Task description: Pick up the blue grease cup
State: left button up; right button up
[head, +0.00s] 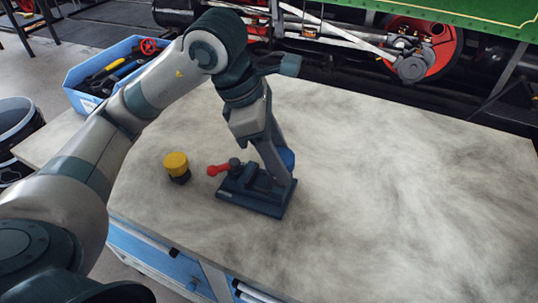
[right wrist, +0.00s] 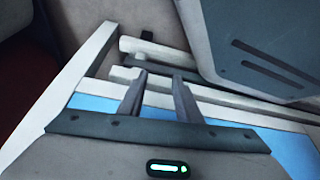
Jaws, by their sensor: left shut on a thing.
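My left gripper (head: 282,176) is low over the middle of the bench, pointing down. It is shut, and its fingertips are largely hidden by its own body and by a dark fixture. A piece of the blue grease cup (head: 288,157) shows just behind and beside the gripper; the rest of the cup is hidden. I cannot tell whether the cup touches the bench. My right gripper (right wrist: 159,80) shows in the right wrist view with its two fingers apart and nothing between them.
A dark fixture with a red-ended lever (head: 217,169) is close to my left gripper. A yellow-capped cup (head: 176,164) stands left of it. A blue toolbox (head: 82,72) is at the back left. The bench's right half (head: 420,190) is clear. White rails (right wrist: 160,50) lie beyond my right gripper.

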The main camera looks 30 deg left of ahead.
pick_arm(q)
jog(key=s+d+r, duration=0.3)
jog(key=d, duration=0.2)
jog(key=shift+s+r, duration=0.3)
jog(key=shift+r, duration=0.05)
pick_arm(e)
jog(key=shift+d, duration=0.4)
jog(key=shift+w+a, duration=0.1)
jog(key=shift+a, duration=0.35)
